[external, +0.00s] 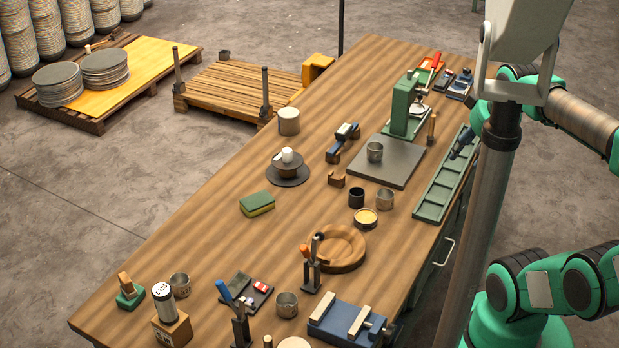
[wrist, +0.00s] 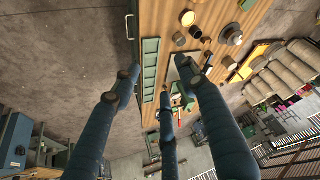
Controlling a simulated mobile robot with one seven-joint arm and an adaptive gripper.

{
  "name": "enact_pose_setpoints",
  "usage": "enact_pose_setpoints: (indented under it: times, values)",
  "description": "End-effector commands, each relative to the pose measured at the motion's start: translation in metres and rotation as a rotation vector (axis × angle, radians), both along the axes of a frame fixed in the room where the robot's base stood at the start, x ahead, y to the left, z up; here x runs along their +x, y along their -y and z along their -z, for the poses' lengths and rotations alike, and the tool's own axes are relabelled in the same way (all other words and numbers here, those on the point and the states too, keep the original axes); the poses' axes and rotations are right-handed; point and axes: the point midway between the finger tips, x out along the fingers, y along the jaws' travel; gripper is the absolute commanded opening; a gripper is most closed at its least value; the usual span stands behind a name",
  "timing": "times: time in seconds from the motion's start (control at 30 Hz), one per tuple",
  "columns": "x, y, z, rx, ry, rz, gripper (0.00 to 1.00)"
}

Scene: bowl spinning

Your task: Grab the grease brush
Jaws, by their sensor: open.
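I cannot single out the grease brush with certainty. An upright wooden-handled piece (external: 432,128) stands by the green press, and handled tools stand in dark holders (external: 311,262) near the round wooden dish. A small open tin with yellowish contents (external: 366,218) sits mid-table. The tray (wrist: 150,60) also shows there, between the fingers.
A blue vise-like block (external: 345,322) stands at the near end. The left-middle tabletop is mostly clear.

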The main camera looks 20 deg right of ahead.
Motion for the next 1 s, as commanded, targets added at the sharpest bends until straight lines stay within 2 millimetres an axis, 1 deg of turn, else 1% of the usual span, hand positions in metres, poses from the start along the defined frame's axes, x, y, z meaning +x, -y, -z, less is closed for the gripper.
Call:
enact_pose_setpoints:
  times: [0.17, 0.27, 0.37, 0.5, 0.73, 1.0]
  values:
    - [0.014, 0.002, -0.01, -0.004, -0.013, -0.001, 0.43]
    - [0.028, 0.004, -0.019, -0.008, -0.024, -0.002, 0.43]
    - [0.046, 0.007, -0.028, -0.012, -0.04, -0.005, 0.43]
    - [0.075, 0.012, -0.042, -0.02, -0.062, -0.009, 0.43]
    - [0.126, 0.022, -0.059, -0.03, -0.098, -0.017, 0.43]
    - [0.188, 0.037, -0.068, -0.04, -0.142, -0.025, 0.43]
